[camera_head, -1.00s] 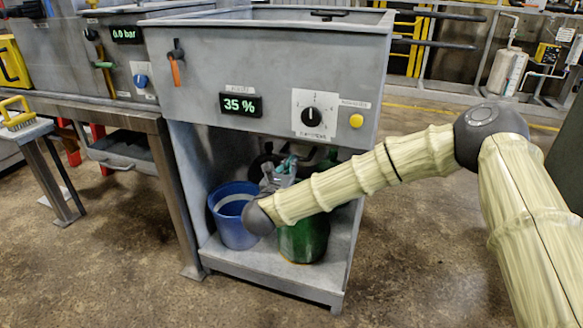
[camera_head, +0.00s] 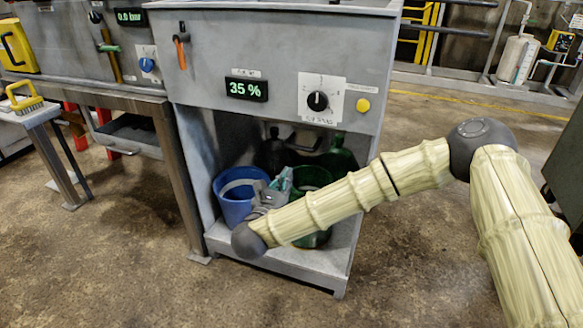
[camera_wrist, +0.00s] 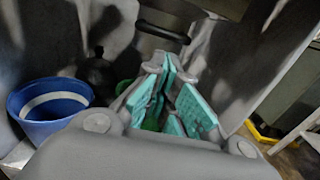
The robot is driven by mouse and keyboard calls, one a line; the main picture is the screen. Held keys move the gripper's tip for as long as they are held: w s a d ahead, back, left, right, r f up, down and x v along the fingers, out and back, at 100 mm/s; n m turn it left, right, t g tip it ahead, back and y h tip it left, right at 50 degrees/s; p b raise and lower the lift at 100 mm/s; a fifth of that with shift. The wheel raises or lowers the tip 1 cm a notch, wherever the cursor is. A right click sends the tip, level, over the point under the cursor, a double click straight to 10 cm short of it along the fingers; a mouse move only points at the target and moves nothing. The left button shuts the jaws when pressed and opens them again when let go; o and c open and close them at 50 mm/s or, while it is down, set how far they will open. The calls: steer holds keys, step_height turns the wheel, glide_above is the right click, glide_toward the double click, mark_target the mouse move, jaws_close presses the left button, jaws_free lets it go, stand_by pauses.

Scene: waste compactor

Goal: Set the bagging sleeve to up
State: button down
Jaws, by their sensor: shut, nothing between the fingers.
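No part is readably labelled as the bagging sleeve, so I cannot tell which one it is. Inside the open lower bay of the grey cabinet (camera_head: 205,85) is a dark bar handle (camera_head: 306,143) on the back wall. The bar handle also shows at the top of the wrist view (camera_wrist: 163,32), beyond my fingers. My gripper (camera_head: 284,181), with teal finger pads, is shut and empty at the bay, below the bar and apart from it. It fills the middle of the wrist view (camera_wrist: 168,95). On the cabinet front is an orange-handled lever (camera_head: 181,52), pointing down.
A blue bucket (camera_head: 232,202) stands in the bay left of my gripper. A green container (camera_head: 318,178) is behind my arm, partly hidden. Above are a 35 % display (camera_head: 246,90), a black knob (camera_head: 317,101) and a yellow button (camera_head: 363,105).

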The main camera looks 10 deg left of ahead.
mark_target(299, 147)
steer(key=w+d+f+g+p, duration=0.2)
steer(key=w+f+p, duration=0.2)
steer(key=w+p, duration=0.55)
step_height(299, 147, up, 4)
steer(key=shift+w+a+f+b, duration=0.15)
steer(key=shift+b, duration=0.8)
stand_by(0.3)
steer(key=shift+w+r+p, duration=0.1)
steer(key=shift+r+p, duration=0.85)
steer(key=shift+r, duration=1.55)
